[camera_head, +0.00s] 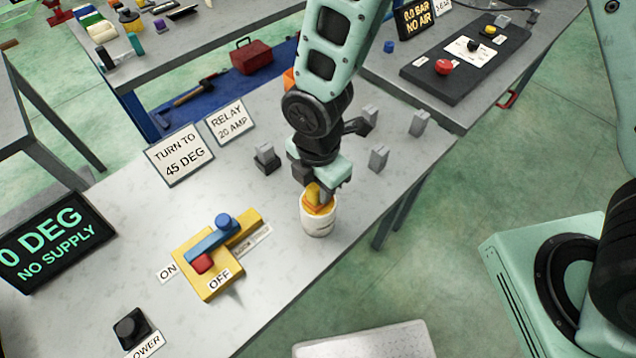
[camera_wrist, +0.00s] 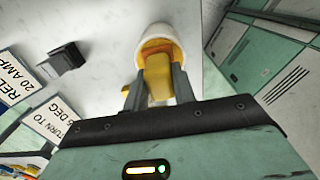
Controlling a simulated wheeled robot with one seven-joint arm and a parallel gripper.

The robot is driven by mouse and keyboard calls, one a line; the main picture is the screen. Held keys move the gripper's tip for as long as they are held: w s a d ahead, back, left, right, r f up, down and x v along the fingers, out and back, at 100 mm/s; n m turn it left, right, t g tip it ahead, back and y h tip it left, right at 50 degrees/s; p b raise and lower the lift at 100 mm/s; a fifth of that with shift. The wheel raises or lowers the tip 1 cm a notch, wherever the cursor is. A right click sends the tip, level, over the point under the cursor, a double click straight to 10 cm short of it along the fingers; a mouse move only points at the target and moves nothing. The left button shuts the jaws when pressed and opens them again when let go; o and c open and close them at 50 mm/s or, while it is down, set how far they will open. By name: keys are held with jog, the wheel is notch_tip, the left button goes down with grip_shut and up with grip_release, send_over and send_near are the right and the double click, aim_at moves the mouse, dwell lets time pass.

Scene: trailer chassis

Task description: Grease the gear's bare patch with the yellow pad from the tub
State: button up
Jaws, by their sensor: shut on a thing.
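A white tub (camera_head: 318,219) stands upright near the right edge of the grey table. The yellow pad (camera_head: 313,196) is at its mouth, partly inside. My gripper (camera_head: 316,190) points down over the tub and is shut on the pad. In the wrist view, the fingers of my gripper (camera_wrist: 160,90) lie on both sides of the yellow pad (camera_wrist: 158,72), whose far end reaches into the tub (camera_wrist: 174,33). The tub's inside looks yellow-orange. I cannot tell whether the pad touches the tub's bottom. The gear is not recognisable in either view.
Several small grey blocks (camera_head: 378,158) stand behind and right of the tub. A yellow switch block with a blue lever (camera_head: 213,240) sits to the left. Signs (camera_head: 179,154) stand behind it, and a black display (camera_head: 48,240) is at far left. Bare tabletop lies between switch and tub.

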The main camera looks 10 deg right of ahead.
jog(key=shift+r+p, duration=2.85)
jog(key=shift+r, duration=0.65)
